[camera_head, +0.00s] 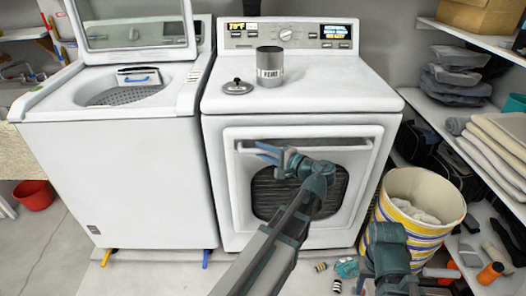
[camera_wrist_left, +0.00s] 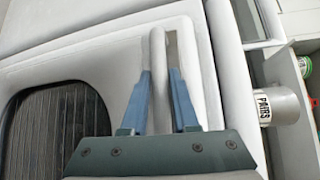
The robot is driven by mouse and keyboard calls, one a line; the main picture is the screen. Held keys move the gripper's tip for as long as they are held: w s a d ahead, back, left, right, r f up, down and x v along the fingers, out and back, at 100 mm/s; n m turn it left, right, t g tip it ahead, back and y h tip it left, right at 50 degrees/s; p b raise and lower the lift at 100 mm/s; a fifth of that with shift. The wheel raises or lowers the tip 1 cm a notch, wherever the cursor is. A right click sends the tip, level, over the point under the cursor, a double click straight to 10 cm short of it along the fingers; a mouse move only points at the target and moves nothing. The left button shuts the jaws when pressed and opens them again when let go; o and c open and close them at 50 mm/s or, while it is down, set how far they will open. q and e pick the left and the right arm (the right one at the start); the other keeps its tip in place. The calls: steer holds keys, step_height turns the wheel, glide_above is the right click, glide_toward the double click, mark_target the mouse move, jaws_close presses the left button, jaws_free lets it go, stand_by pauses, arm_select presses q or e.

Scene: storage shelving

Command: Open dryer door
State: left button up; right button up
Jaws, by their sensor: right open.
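The white dryer (camera_head: 300,95) stands in the middle of the head view. Its door (camera_head: 235,190), with a dark round window (camera_head: 335,195), looks closed. A pale bar handle (camera_head: 340,145) runs along the door's top edge. My left gripper (camera_head: 262,152) is at the left part of this handle. In the left wrist view, the blue fingers of my left gripper (camera_wrist_left: 160,72) are apart, with the handle bar (camera_wrist_left: 157,45) between them. I cannot tell whether they touch it. My right gripper (camera_head: 387,284) is low at the right, open, away from the door, partly cut off.
An open-lidded washer (camera_head: 120,170) stands left of the dryer. A can (camera_head: 270,70) and a small lid (camera_head: 237,87) are on the dryer top. A striped basket (camera_head: 405,230) stands close to the dryer's right side, with small items on the floor. Shelves (camera_head: 450,125) line the right.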

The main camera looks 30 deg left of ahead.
arm_select(q)
jaws_close()
stand_by(1.1)
